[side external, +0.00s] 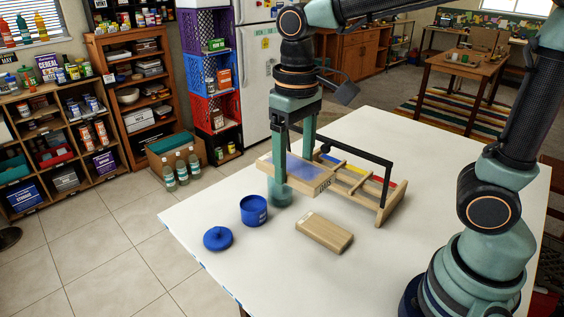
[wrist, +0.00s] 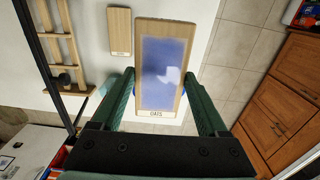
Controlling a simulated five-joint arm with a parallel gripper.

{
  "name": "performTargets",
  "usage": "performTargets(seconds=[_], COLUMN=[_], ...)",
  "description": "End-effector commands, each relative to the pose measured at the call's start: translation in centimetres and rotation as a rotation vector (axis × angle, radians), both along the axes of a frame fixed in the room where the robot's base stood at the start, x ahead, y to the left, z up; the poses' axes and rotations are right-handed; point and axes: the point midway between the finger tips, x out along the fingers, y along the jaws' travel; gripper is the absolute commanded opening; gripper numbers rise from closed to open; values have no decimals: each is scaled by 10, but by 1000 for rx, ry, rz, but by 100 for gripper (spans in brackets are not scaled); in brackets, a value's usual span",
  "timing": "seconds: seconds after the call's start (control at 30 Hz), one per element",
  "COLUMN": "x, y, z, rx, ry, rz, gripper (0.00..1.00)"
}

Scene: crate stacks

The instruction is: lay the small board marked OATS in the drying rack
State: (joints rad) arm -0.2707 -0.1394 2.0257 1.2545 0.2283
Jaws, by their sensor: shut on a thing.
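The small board (side external: 303,174) has a pale wooden frame, a blue face and an OATS label on its front end. It also fills the middle of the wrist view (wrist: 163,62). My gripper (side external: 293,172) is shut on the board, with one finger along each long side. The board appears held above the table, beside the left end of the drying rack. The drying rack (side external: 385,212) is a pale wooden frame with slats, coloured strips and a dark rail above it. Part of the rack is hidden behind the board and my gripper.
A plain wooden block (side external: 324,232) lies on the white table (side external: 240,282) in front of the rack. A blue pot (side external: 254,211) and a blue lid (side external: 218,238) stand to the left. The front and back right of the table are clear.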

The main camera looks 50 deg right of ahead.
Motion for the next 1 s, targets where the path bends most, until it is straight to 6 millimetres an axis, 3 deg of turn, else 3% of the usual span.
performTargets(seconds=[0.1,0.37,0.57,0.7,0.8,1.0], x=[3,30,56,67,70,66], y=[-3,-48,-112,-172,-209,-262], z=[19,19,20,20,19,17], rx=[0,0,-1,0,0,0], ry=[-2,2,3,2,1,1], rz=[-19,-304,-660,-962,-1141,-1391], gripper=[18,18,18,18,18,18])
